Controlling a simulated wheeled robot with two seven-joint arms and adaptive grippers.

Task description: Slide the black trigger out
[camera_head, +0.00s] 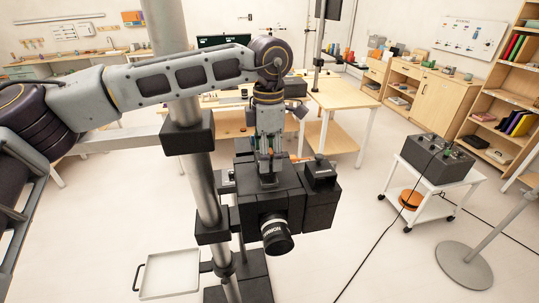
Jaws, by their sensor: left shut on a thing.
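A black box-shaped camera (258,212) with a round lens (277,237) is mounted beside a metal column. My left gripper (268,172) points straight down onto the top of the camera. Its fingers are shut on a small dark piece there, apparently the black trigger (268,183). The fingers hide most of this piece, and I cannot tell whether it is still seated on the camera. My right gripper is not in view.
The metal column (205,190) with black clamps stands close left of the camera. A pale tray (170,274) is at the lower left. A white cart (432,183) with a dark control box (437,158) stands at the right. Floor between camera and cart is clear except for a cable.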

